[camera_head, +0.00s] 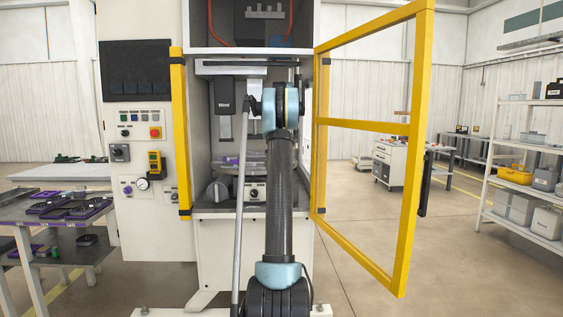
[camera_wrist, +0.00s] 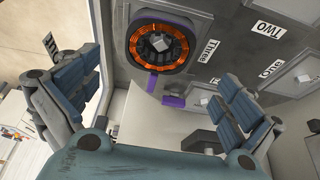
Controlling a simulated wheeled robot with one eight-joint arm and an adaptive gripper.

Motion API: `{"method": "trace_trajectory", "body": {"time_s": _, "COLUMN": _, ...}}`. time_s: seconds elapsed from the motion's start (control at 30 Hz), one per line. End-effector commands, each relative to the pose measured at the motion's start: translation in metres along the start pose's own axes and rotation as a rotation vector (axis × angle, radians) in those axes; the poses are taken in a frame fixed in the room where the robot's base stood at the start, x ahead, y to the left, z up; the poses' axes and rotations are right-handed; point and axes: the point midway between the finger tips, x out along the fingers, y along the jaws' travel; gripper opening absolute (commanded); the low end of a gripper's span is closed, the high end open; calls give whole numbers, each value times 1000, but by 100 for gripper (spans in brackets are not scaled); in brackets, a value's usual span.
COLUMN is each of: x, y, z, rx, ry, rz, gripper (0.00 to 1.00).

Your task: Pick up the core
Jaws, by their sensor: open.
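The core (camera_wrist: 157,44) shows in the wrist view at the top, left of centre. It is a dark ring with an orange copper winding around a grey block, and a purple piece lies by it. It sits on a grey surface by a label reading "Three". My gripper (camera_wrist: 160,78) is open, with one blue-grey padded finger at the left and one at the right. Nothing is between the fingers, and the core is beyond them, apart from both. In the head view my arm reaches into the machine and hides its end; I cannot make out the core there.
Grey fixtures (camera_wrist: 288,78) with other labels stand right of the core. In the head view the yellow-framed door (camera_head: 411,130) is swung open at the right. A control panel (camera_head: 140,150) stands left of the opening. A table with purple-edged trays (camera_head: 85,208) is further left.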

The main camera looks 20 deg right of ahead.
Motion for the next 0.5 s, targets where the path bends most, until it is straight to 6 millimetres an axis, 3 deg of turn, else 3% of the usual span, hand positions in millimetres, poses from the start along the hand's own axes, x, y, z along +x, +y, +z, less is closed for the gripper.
{"method": "trace_trajectory", "body": {"time_s": 0.2, "x": 33, "y": 0, "z": 0, "rx": 0, "ry": 0, "rz": 0, "gripper": 100}}
{"method": "trace_trajectory", "body": {"time_s": 0.5, "x": 49, "y": 0, "z": 0, "rx": 0, "ry": 0, "rz": 0, "gripper": 100}}
